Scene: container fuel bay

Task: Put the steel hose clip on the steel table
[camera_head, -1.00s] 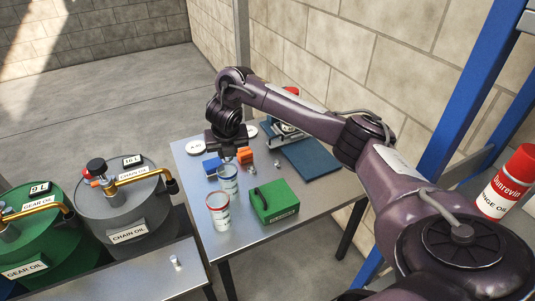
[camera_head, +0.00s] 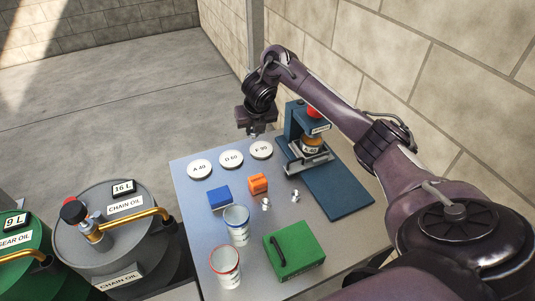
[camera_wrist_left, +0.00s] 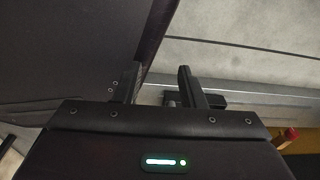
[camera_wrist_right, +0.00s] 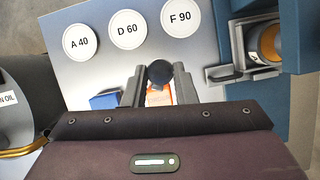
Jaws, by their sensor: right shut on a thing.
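The steel table (camera_head: 235,180) stands in the middle of the head view. My right gripper (camera_head: 252,130) is above its far edge, near the labelled discs. In the right wrist view that gripper (camera_wrist_right: 158,84) is shut on a small piece with a dark round head (camera_wrist_right: 159,71). I take this piece for the steel hose clip, but most of it is hidden between the fingers. Two small silvery fittings, one left (camera_head: 265,204) and one right (camera_head: 295,196), lie on the table. My left gripper (camera_wrist_left: 163,85) shows only in the left wrist view, open and empty.
Discs A 40 (camera_head: 200,169), D 60 (camera_head: 231,159) and F 90 (camera_head: 261,149) lie along the far side. Drums (camera_head: 118,235) stand left.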

